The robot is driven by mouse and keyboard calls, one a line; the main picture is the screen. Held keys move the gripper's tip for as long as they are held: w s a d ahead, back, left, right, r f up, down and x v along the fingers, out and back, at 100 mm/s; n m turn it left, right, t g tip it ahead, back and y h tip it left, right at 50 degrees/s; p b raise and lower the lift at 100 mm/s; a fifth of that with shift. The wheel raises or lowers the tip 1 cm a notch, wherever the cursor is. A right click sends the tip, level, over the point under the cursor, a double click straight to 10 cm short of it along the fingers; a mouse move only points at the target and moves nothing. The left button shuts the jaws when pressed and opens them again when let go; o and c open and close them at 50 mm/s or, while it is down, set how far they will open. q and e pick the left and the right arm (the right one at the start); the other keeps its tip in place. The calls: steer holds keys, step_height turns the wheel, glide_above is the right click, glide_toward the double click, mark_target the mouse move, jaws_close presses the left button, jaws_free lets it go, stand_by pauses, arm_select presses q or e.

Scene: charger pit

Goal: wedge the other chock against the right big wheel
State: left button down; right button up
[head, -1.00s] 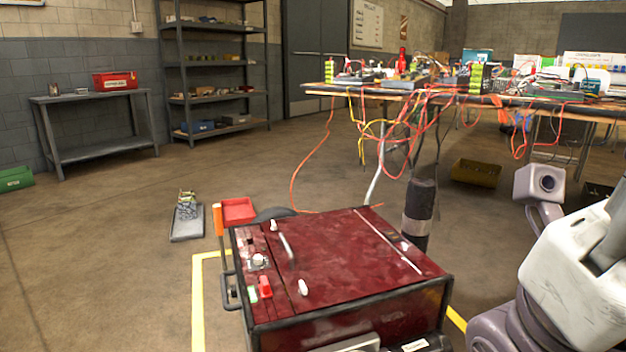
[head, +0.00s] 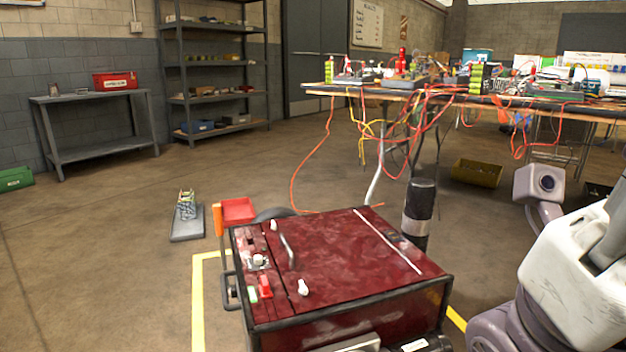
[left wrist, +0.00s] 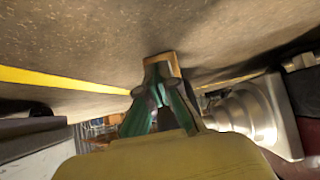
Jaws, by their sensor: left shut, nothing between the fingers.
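The dark red charger (head: 340,265) stands in front of me in the head view. A dark wheel (head: 275,213) shows partly behind its far left edge; the charger hides its other wheels. In the left wrist view my left gripper (left wrist: 158,85) has its green fingers shut and empty. A small orange-brown block (left wrist: 163,66), perhaps the chock, lies on the floor right at the fingertips. I cannot tell whether they touch it. A pale round metal part (left wrist: 250,115) is close on the right; I cannot tell what it belongs to. My right gripper is not in view.
A yellow floor line (head: 198,300) runs around the charger and also crosses the left wrist view (left wrist: 60,80). A cable-strewn workbench (head: 450,94) is behind.

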arm_select(q)
steer(key=shift+w+d, duration=0.2)
steer(key=shift+d, duration=0.45)
steer(key=shift+w+d, duration=0.25)
steer(key=shift+d, duration=0.35)
steer(key=shift+w+d, duration=0.2)
steer(key=shift+d, duration=0.45)
stand_by(0.9)
steer(key=shift+a+f+p+v, duration=0.1)
steer(key=shift+f+p+v, duration=0.1)
steer(key=shift+v, duration=0.75)
steer(key=shift+a+f+p+v, duration=0.1)
steer(key=shift+p+v, duration=0.15)
steer(key=shift+v, duration=0.75)
steer(key=shift+a+f+p+v, duration=0.1)
steer(key=shift+a+p+v, duration=0.1)
steer(key=shift+v, duration=0.75)
steer(key=shift+s, duration=0.1)
